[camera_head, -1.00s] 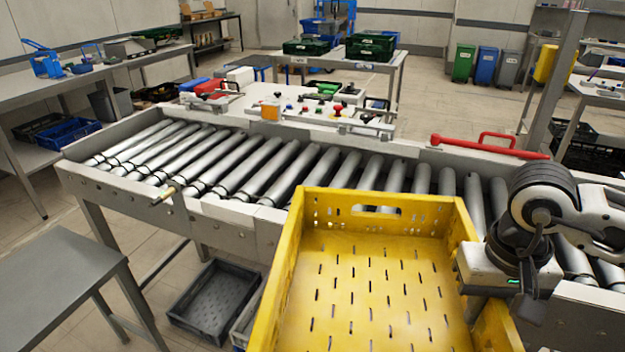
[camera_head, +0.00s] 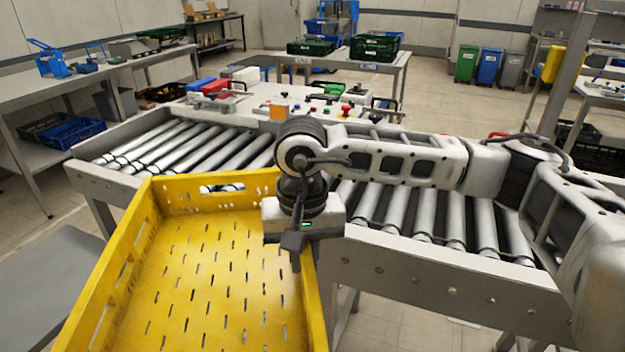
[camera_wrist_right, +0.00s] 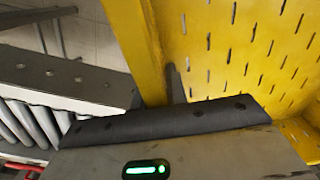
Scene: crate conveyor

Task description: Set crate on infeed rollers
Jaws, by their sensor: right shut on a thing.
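The empty yellow crate (camera_head: 230,262), with a slotted floor, fills the lower left of the head view. Its far wall overlaps the near side of the conveyor in the picture; I cannot tell whether it touches the frame. My right gripper (camera_head: 297,248) is shut on the crate's right wall, also seen in the right wrist view, where the gripper (camera_wrist_right: 165,88) straddles the yellow wall (camera_wrist_right: 132,40). The infeed rollers (camera_head: 185,147) run behind the crate, bare where visible. My left gripper is out of view.
The conveyor's near side frame (camera_head: 430,268) borders the crate at right. A grey table (camera_head: 40,290) stands at lower left, close to the crate. A panel with buttons and tools (camera_head: 300,97) lies beyond the rollers. My right arm crosses above the right rollers.

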